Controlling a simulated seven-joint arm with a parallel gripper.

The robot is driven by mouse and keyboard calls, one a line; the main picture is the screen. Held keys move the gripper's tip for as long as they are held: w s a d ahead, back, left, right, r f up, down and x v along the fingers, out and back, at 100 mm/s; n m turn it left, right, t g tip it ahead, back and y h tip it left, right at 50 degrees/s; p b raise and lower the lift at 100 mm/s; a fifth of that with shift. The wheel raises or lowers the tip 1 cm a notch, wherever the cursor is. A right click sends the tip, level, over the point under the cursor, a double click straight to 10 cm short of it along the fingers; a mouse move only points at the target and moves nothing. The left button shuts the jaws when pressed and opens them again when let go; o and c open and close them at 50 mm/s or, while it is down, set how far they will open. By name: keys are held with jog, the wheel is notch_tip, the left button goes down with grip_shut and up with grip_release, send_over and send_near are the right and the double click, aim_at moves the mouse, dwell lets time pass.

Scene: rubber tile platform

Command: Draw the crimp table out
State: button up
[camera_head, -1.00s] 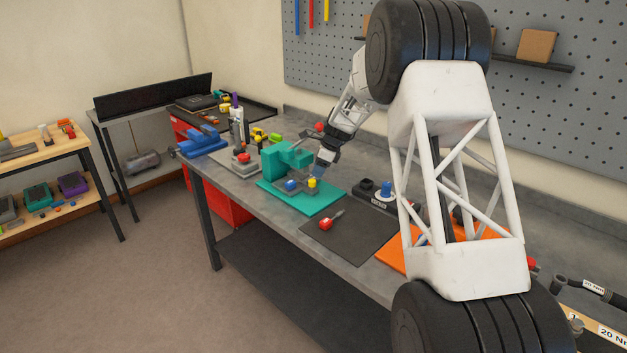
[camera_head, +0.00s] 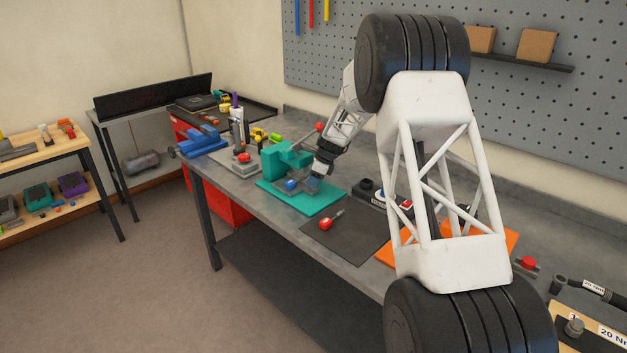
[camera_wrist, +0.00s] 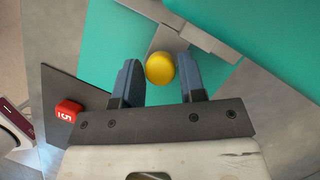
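The teal crimp press (camera_head: 283,160) stands on a teal base plate (camera_head: 318,201) on the workbench. The yellow knob (camera_wrist: 160,68) sits between the fingertips of my gripper (camera_wrist: 160,80) in the wrist view, close against both fingers. My gripper seems shut on it. In the head view my gripper (camera_head: 313,181) comes down on the table's right side and hides the knob.
A grey fixture with a red knob (camera_head: 244,158) and a blue vise (camera_head: 204,141) stand to the left. A black block with round knobs (camera_head: 370,193) is behind the mat.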

grip_shut()
jog(key=shift+s+d, duration=4.05)
jog(key=shift+o, duration=2.1)
grip_release()
jog(key=shift+r, duration=0.1)
jog(key=v, duration=0.7)
jog(key=shift+r, duration=0.35)
jog(key=shift+d, duration=0.1)
